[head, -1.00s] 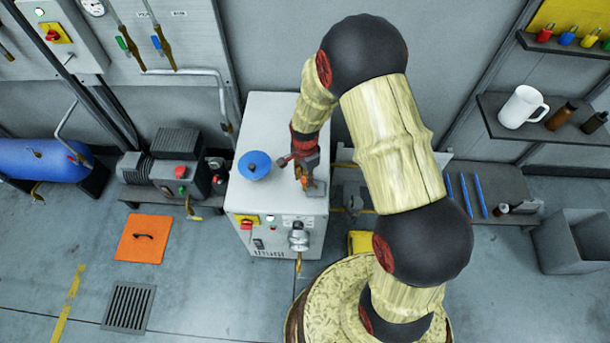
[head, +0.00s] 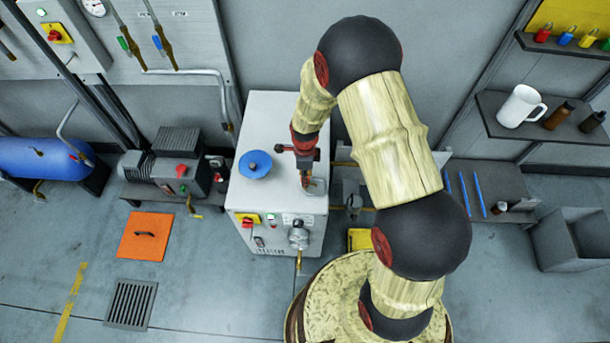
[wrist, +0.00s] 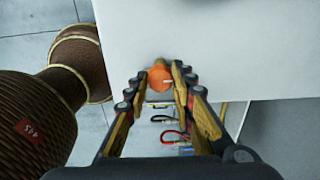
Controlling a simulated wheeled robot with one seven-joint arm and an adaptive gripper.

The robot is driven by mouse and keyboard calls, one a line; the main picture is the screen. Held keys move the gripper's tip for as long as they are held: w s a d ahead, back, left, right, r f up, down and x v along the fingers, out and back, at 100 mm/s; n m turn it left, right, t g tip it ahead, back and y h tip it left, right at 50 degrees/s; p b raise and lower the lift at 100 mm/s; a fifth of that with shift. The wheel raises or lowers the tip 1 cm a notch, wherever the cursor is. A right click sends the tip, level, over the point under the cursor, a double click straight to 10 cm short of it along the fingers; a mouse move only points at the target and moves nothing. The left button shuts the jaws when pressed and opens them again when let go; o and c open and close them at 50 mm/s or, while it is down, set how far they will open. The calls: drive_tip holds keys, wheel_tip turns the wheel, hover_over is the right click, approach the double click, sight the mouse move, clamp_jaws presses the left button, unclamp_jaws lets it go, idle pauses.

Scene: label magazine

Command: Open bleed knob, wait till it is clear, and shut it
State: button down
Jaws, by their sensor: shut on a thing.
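An orange round knob (wrist: 159,80) with a pale mark on its face sits at the edge of the white cabinet in the wrist view. I take it for the bleed knob. My gripper (head: 306,183) is over the right side of the white cabinet top (head: 262,201) in the head view and hides the knob there. In the wrist view my gripper (wrist: 161,70) has its two fingers on either side of the knob, shut on it. I cannot tell from these frames how far the knob is turned or whether any flow is clear.
A blue round cap (head: 255,164) stands on the cabinet top left of my gripper. A yellow panel with a red switch (head: 247,220) and a gauge-like fitting (head: 298,236) are on the cabinet front. Red and black looped items (wrist: 174,134) lie below the knob.

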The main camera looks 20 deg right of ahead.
idle(0.4)
drive_tip(key=c, duration=1.5)
unclamp_jaws()
drive_tip(key=shift+r, duration=0.15)
wheel_tip(320, 180, up, 12)
